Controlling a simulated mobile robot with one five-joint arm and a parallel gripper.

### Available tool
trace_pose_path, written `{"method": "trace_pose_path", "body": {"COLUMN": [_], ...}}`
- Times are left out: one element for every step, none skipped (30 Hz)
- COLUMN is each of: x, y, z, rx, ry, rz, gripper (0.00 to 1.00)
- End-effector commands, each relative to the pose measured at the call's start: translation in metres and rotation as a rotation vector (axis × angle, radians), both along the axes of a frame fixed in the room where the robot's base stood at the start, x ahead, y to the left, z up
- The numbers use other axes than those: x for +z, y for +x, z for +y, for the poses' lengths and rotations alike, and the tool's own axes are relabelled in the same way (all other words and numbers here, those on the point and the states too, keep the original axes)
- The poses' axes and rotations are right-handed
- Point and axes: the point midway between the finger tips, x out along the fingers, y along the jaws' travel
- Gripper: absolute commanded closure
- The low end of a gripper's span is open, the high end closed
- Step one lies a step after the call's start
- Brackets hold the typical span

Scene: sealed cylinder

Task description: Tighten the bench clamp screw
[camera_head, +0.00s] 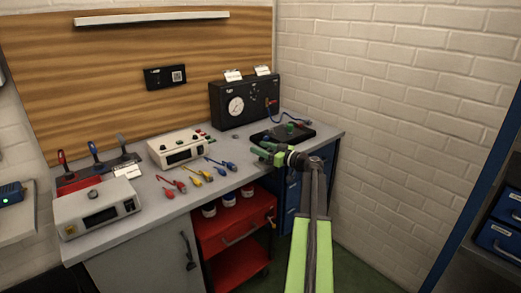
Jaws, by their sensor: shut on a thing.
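My gripper (266,152) has green fingers and reaches left over the front edge of the bench, at its right part. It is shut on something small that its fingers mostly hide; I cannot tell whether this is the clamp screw. Just behind it a black plate (300,135) lies on the bench with a green knob (291,127) and a small red part on it. The bench clamp and its screw cannot be made out clearly at this size.
The grey bench (150,196) carries a black gauge box (243,106), a white meter (178,148), a white instrument (97,213) and several coloured leads (193,180). A red trolley (235,229) stands below. A brick wall (400,120) rises on the right.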

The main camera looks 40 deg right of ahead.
Motion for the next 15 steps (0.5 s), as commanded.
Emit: {"method": "trace_pose_path", "body": {"x": [0.0, 0.0, 0.001, 0.001, 0.001, 0.001, 0.001, 0.001, 0.001, 0.001, 0.001, 0.001, 0.001, 0.001, 0.001], "y": [-0.002, -0.002, -0.001, -0.001, -0.001, 0.0, 0.0, 0.001, 0.001, 0.001, 0.001, 0.001, 0.001, 0.001, 0.001], "z": [0.004, 0.003, 0.002, 0.0, -0.001, -0.003, -0.003, -0.003, -0.004, -0.005, -0.005, -0.006, -0.006, -0.006, -0.006], "rx": [-0.052, -0.083, -0.123, -0.15, -0.173, -0.199, -0.212, -0.224, -0.234, -0.239, -0.241, -0.242, -0.242, -0.241, -0.241], "ry": [0.0, 0.0, 0.0, 0.0, 0.0, 0.0, 0.0, 0.0, 0.001, 0.001, 0.001, 0.001, 0.001, 0.001, 0.001], "rz": [-0.001, -0.001, -0.001, -0.001, -0.001, -0.001, -0.001, -0.001, -0.001, -0.001, -0.001, -0.001, -0.002, -0.002, -0.002], "gripper": [0.91, 0.91, 0.91, 0.91, 0.91, 0.91, 0.91, 0.91, 0.91, 0.91, 0.91, 0.91, 0.91, 0.91, 0.91]}}
